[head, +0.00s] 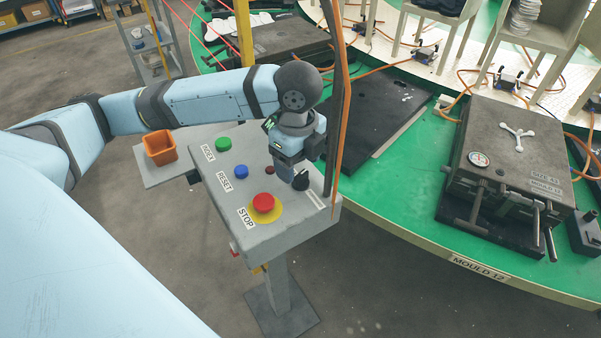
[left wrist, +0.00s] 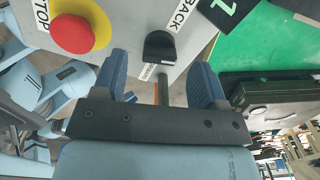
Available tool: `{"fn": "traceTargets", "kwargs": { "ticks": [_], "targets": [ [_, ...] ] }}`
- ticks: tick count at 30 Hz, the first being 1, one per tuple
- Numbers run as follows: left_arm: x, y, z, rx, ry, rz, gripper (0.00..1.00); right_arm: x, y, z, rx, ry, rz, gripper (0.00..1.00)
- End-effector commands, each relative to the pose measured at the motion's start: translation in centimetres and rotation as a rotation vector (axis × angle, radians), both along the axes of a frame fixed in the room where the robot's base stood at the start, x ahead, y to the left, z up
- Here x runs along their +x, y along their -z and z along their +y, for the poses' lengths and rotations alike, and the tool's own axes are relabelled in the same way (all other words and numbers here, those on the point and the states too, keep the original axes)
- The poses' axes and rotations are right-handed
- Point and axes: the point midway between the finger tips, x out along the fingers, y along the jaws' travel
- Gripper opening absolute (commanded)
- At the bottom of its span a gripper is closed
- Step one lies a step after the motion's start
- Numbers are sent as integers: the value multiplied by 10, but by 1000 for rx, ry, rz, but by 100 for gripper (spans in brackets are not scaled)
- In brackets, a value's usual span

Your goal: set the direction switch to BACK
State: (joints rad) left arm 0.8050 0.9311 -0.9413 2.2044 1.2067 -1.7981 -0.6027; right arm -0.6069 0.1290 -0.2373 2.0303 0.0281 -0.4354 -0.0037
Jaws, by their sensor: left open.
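The direction switch is a black knob (head: 300,180) on the grey control box (head: 230,200), near its right edge. In the left wrist view the knob (left wrist: 160,46) lies just beyond the fingertips, between their lines. A BACK label (left wrist: 183,14) is above and right of it, and another label (left wrist: 147,72) is below it, partly unreadable. I cannot tell which way the knob points. My left gripper (head: 296,165) hangs down at the knob, its fingers (left wrist: 162,64) open and spread wide on either side. No contact is visible. My right gripper is not in view.
On the box are a red STOP button (head: 263,203) on a yellow disc, a blue button (head: 241,172), a green button (head: 223,144) and a small dark red lamp (head: 269,170). A dark post (head: 335,110) with an orange cable rises beside my gripper. The green carousel (head: 400,190) lies right.

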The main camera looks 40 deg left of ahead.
Motion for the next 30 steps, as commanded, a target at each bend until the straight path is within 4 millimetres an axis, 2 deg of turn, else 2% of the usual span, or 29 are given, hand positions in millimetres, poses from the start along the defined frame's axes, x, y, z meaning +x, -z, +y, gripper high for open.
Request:
{"fn": "traceTargets", "kwargs": {
  "ticks": [3, 6, 16, 17, 21, 23, 30],
  "targets": [
    [0, 17, 0, 0, -1, 1, 66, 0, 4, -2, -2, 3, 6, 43],
    [0, 25, 0, 1, -1, 0, 66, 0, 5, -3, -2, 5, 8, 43],
    [0, 29, 0, 1, -1, -2, 66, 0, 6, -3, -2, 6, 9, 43],
    [0, 29, 0, 1, -1, -2, 61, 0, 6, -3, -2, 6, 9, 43],
    [0, 29, 0, 1, -1, -2, 29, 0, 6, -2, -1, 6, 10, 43],
    [0, 29, 0, 1, -1, -2, 17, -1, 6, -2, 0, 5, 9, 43],
    [0, 27, 0, 0, -16, -1, 17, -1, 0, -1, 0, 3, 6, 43]
  ]
}}
